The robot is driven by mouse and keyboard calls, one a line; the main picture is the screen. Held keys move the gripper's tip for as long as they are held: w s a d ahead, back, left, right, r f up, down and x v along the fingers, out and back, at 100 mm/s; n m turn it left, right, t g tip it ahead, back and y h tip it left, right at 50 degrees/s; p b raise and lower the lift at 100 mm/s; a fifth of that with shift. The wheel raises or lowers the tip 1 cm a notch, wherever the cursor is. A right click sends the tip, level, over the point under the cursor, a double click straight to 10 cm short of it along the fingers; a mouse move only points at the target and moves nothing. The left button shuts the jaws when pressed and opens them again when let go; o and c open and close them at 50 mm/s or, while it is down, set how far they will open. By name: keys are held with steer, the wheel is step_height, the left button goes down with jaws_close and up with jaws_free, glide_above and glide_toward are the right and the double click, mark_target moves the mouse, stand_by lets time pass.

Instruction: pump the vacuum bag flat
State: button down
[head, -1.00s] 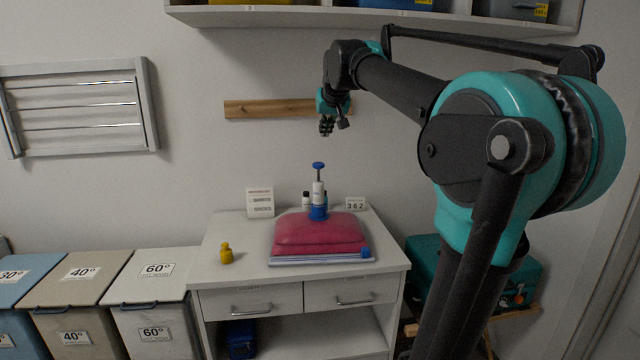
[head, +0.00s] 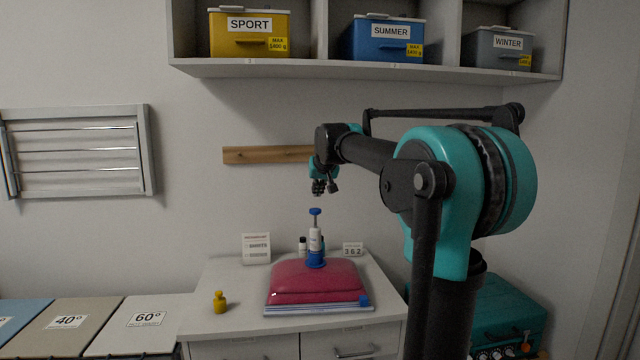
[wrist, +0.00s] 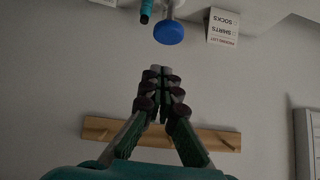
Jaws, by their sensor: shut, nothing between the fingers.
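The vacuum bag (head: 318,283) is a puffy dark-pink bag with a pale lower edge and a blue clip, lying on the white cabinet top. A white and blue pump (head: 315,241) stands upright on it with its blue handle (head: 315,211) raised. The round blue handle also shows at the top of the wrist view (wrist: 168,32). My gripper (head: 319,192) hangs just above the handle, apart from it. In the wrist view the fingertips (wrist: 157,72) are together and empty.
A yellow weight-like object (head: 219,302) stands left of the bag. A shelf with bins (head: 366,70) overhangs; a wooden rail (head: 266,155) is on the wall.

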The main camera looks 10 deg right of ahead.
mark_target(317, 213)
steer(key=shift+w+a+f, duration=0.1)
steer(key=shift+w+f, duration=0.05)
steer(key=shift+f, duration=1.95)
steer(key=shift+f, duration=2.35)
steer(key=shift+r, duration=0.15)
steer(key=shift+r, duration=0.35)
step_height(317, 213, up, 3)
steer(key=v, duration=1)
